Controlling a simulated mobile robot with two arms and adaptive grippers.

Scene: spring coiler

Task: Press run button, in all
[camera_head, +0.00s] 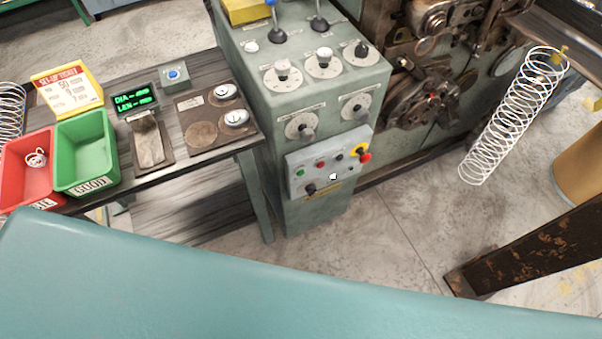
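The control panel (300,190) is a light grey box on the front of the green-grey machine cabinet (300,218). It carries a small green button (300,172), a red button (320,164), a dark button (339,157) and a red mushroom button (365,157) by a yellow ring. The button labels are too small to read, so I cannot tell which is run. Neither gripper is in view.
The side table at left holds a red bin (25,180), a green bin (85,140), a yellow setup card (68,90), a green-lit display (135,101) and a blue button box (174,76). A coil spring (515,115) hangs at right.

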